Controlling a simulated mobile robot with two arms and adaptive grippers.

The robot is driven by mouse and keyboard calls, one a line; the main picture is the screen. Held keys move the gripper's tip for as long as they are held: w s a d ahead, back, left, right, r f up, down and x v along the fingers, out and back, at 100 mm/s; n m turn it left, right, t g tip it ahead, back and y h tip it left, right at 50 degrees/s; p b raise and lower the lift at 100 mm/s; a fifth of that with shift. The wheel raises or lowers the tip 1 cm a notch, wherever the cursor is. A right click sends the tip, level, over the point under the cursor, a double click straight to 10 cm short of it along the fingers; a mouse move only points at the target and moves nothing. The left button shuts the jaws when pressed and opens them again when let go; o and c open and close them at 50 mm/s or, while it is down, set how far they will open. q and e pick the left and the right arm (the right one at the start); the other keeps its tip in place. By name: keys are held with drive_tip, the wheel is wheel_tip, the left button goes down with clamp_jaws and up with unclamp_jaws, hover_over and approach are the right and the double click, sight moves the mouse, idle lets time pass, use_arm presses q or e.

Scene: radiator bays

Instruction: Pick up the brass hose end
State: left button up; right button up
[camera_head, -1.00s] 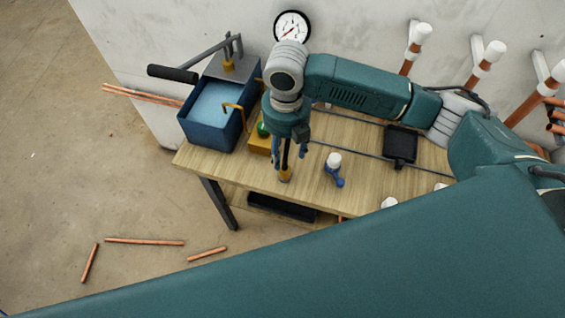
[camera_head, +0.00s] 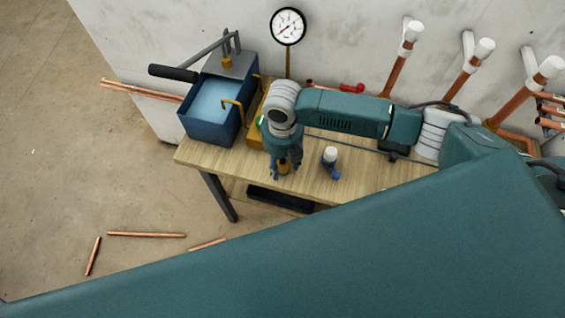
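The brass hose end (camera_head: 283,167) is a small brass-coloured piece near the front edge of the wooden bench, left of its middle. My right gripper (camera_head: 285,173) points down over it, with one finger on each side of the brass. The fingers look spread; whether they touch the brass is too small to tell. The gripper body hides the upper part of the piece. My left gripper is out of view.
A blue pump tank (camera_head: 194,128) with a lever stands on the bench's left end. A white-capped blue valve (camera_head: 331,163) stands right of the gripper. A pressure gauge (camera_head: 288,26) and white-capped copper pipes (camera_head: 403,62) are at the wall.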

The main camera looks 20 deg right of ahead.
drive_tip(key=c, duration=0.7)
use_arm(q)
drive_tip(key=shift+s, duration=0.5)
use_arm(e)
drive_tip(key=shift+r, duration=0.1)
wheel_tip(320, 180, up, 19)
drive_tip(key=b, duration=0.4)
wheel_tip(320, 180, up, 6)
drive_tip(key=p, duration=0.6)
hover_over(282, 162)
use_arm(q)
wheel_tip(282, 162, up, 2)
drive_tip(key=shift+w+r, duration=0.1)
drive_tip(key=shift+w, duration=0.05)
use_arm(e)
drive_tip(key=shift+s, duration=0.1)
